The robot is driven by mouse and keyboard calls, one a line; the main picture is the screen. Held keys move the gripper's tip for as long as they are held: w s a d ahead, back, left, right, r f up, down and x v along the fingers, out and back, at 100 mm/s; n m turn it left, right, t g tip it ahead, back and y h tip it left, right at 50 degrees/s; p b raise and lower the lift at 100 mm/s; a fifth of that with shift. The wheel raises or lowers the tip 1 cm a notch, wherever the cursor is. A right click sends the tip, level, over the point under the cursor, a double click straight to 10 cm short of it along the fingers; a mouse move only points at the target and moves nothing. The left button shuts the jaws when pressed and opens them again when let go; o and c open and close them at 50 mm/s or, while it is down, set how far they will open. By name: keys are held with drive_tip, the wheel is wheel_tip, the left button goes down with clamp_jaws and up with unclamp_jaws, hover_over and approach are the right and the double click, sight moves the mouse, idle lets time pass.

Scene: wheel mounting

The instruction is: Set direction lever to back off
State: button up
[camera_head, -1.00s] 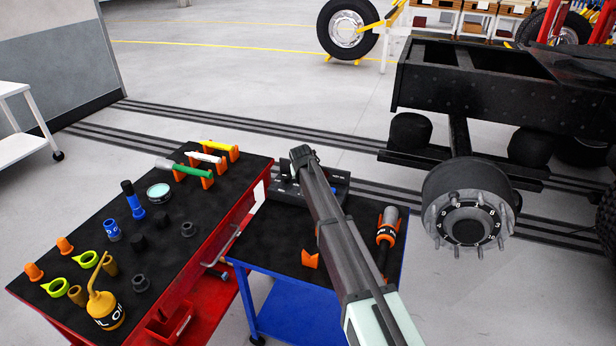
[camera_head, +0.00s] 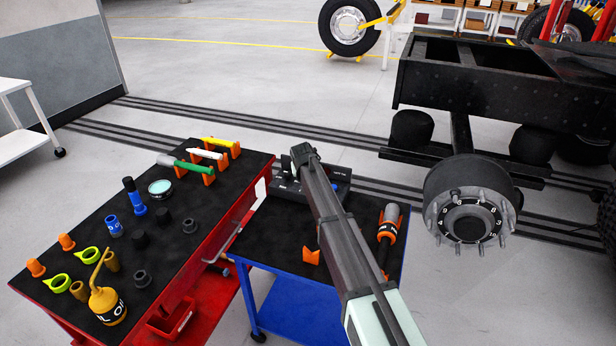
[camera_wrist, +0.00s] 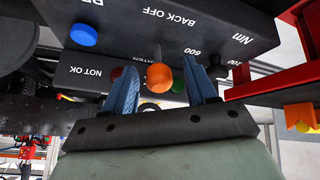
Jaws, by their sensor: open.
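The direction lever's orange ball knob (camera_wrist: 159,77) shows in the wrist view, between my gripper's two blue fingers. My gripper (camera_wrist: 161,68) is open, with a gap visible on each side of the knob; I cannot tell whether either finger touches it. The dark control box (camera_wrist: 228,48) carries a BACK OFF label in the upper middle and a TIGHTEN label, partly hidden, beside the knob.
A blue button (camera_wrist: 83,36) and a green one (camera_wrist: 178,83) are on the box near my fingers. The blue cart (camera_head: 275,237) also holds an orange-and-grey tool (camera_head: 388,230). A red cart (camera_head: 197,262) with several tools stands left; a wheel hub (camera_head: 470,212) is right.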

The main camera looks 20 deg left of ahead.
drive_tip(key=v, duration=1.3)
drive_tip(key=shift+s+r, duration=0.2)
drive_tip(key=shift+r, duration=0.15)
